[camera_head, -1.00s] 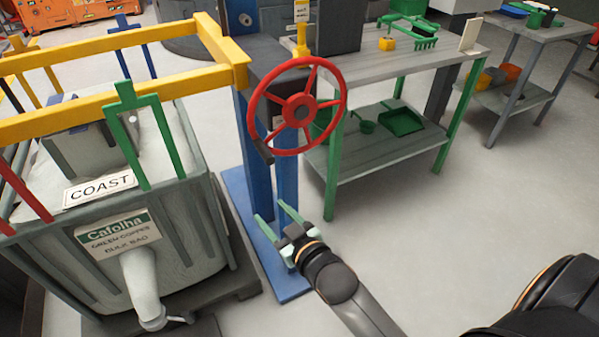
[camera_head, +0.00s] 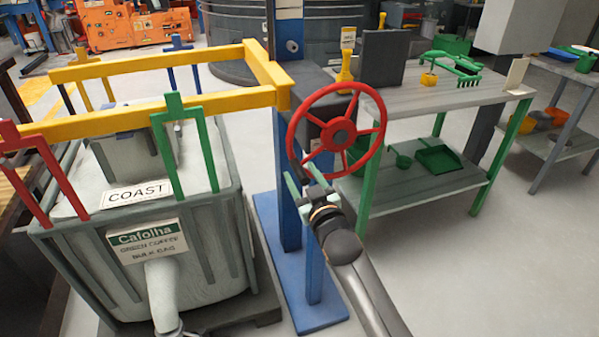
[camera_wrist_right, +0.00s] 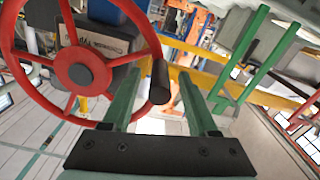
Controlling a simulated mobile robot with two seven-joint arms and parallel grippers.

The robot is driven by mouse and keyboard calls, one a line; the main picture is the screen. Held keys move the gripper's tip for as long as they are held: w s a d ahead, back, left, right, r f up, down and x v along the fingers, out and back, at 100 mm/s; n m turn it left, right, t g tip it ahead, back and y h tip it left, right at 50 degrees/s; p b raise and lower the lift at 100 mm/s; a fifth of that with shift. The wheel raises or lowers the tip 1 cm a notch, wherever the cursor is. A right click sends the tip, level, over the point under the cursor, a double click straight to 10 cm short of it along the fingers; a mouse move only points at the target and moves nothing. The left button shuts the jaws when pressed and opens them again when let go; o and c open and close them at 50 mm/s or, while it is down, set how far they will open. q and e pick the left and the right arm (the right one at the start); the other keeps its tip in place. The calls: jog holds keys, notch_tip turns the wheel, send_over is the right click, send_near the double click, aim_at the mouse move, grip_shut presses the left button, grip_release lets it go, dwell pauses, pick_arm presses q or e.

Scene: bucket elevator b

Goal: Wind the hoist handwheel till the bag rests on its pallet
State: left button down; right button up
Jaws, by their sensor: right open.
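The red hoist handwheel (camera_head: 377,142) stands on a blue post. In the right wrist view its rim (camera_wrist_right: 152,38) and dark crank handle (camera_wrist_right: 160,82) are close. My right gripper (camera_head: 301,174) is at the wheel's lower left. It is open, its green fingers (camera_wrist_right: 158,78) on either side of the handle in that picture; I cannot tell if they touch it. The pale bulk bag (camera_head: 205,270), labelled Cafolha, hangs by red and green loops from a yellow frame, over a dark pallet (camera_head: 268,308). The gap under the bag is unclear.
The blue post (camera_head: 290,225) stands between the bag and a green-legged workbench (camera_head: 450,97) holding green tools. A yellow lever (camera_head: 345,80) stands just behind the wheel. The floor right of my right arm is clear.

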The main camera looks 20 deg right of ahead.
jog(key=shift+w, duration=1)
grip_shut()
jog(key=shift+a, duration=0.1)
dwell(0.7)
